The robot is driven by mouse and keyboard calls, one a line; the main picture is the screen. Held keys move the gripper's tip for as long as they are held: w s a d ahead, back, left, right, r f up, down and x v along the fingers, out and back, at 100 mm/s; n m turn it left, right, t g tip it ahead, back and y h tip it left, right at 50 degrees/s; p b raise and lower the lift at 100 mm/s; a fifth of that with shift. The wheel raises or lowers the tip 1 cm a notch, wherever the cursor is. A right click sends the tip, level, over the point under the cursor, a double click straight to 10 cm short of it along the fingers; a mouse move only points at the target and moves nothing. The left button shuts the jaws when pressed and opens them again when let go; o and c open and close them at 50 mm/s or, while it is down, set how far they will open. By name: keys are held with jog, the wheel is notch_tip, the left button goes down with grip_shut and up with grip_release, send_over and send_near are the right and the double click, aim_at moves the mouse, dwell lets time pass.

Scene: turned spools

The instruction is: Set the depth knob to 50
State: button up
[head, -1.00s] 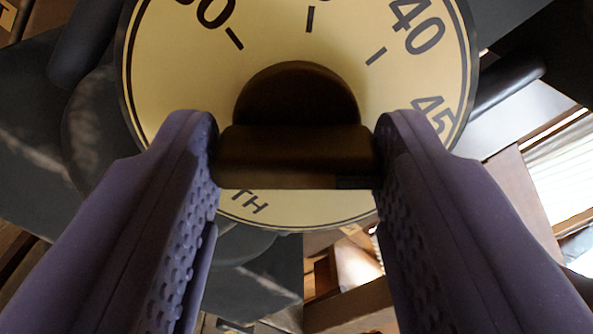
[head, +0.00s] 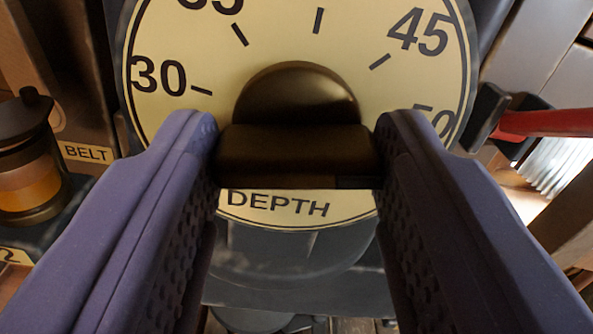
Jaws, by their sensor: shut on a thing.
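The depth knob (head: 296,150), a dark bronze round hub with a straight grip bar, stands at the middle of a cream dial (head: 270,60). My gripper (head: 296,155) is shut on the grip bar, one purple finger at each end. The dial shows 30 at left, a partly cut-off 35 at top left, 45 at upper right and part of 50 at right, behind the right finger. DEPTH is printed below the knob. I cannot make out a pointer mark, so the setting cannot be read.
At left stand a dark-capped amber jar (head: 28,160) and a BELT label (head: 86,153). A red bar (head: 545,123) with a black holder is close beyond the dial's right side. Dark machine housing lies below the dial.

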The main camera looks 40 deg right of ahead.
jog(key=shift+f, duration=0.1)
dwell(0.3)
jog(key=o, duration=1.1)
jog(key=shift+c, duration=0.2)
jog(key=v, duration=0.7)
jog(key=shift+s+a, duration=0.25)
jog(key=shift+s, duration=0.05)
